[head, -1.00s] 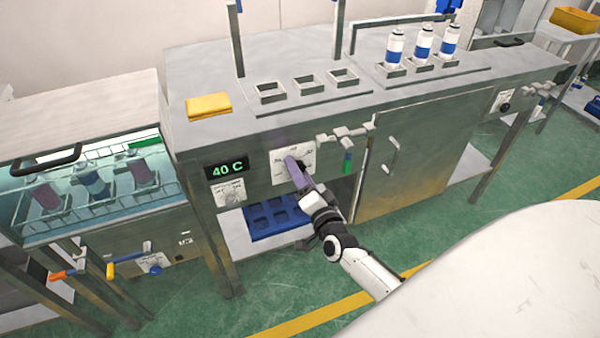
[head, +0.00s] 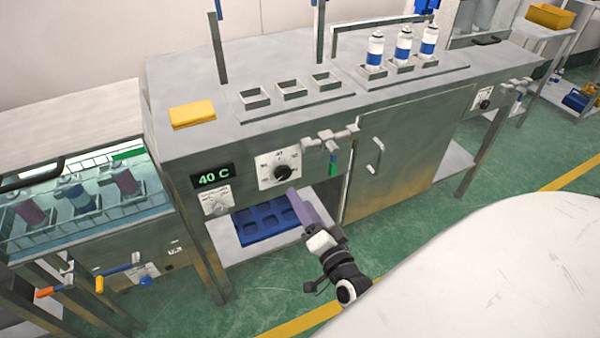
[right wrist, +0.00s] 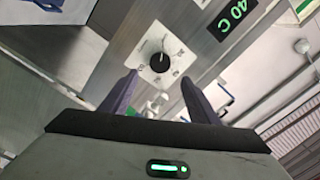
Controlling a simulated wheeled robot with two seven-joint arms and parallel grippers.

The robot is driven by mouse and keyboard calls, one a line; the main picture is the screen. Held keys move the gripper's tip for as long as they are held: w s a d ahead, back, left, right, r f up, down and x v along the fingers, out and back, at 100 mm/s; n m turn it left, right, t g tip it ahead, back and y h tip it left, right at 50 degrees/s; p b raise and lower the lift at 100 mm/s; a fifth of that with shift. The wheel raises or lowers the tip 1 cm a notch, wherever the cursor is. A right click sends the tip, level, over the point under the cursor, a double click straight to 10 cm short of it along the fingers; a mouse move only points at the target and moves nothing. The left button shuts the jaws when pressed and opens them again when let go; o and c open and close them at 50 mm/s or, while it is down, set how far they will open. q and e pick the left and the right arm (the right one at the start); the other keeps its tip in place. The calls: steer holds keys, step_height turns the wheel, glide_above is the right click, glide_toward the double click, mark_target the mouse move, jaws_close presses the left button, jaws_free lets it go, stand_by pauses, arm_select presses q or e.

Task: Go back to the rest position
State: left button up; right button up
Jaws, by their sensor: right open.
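My right gripper (head: 294,198) is in front of the steel bench (head: 400,150), a little below the dial plate. It is open and empty, with two purple fingers that show apart in the right wrist view (right wrist: 158,92). A black rotary knob (head: 284,172) sits on a white dial plate (head: 265,181) on the bench front. In the right wrist view the knob (right wrist: 159,62) is ahead of the fingers, apart from them. My left gripper is in neither view.
A green-handled valve (head: 333,163) sticks out right of the dial. A blue tray (head: 245,232) lies on the lower shelf. A water bath (head: 80,200) stands left. Green floor is free in front.

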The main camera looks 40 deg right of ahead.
stand_by(0.4)
steer(key=s+a+f+n+g+y, duration=0.3)
steer(key=s+a+f+n+g, duration=0.1)
steer(key=s+a+n, duration=0.4)
steer(key=s+a+f+n+g+y, duration=0.3)
steer(key=s+a+f+n+g, duration=0.2)
steer(key=s+a+n, duration=0.3)
steer(key=shift+s+a+f+n+y, duration=0.35)
steer(key=shift+s+a+f, duration=0.25)
steer(key=shift+s+f, duration=0.25)
steer(key=shift+c, duration=0.3)
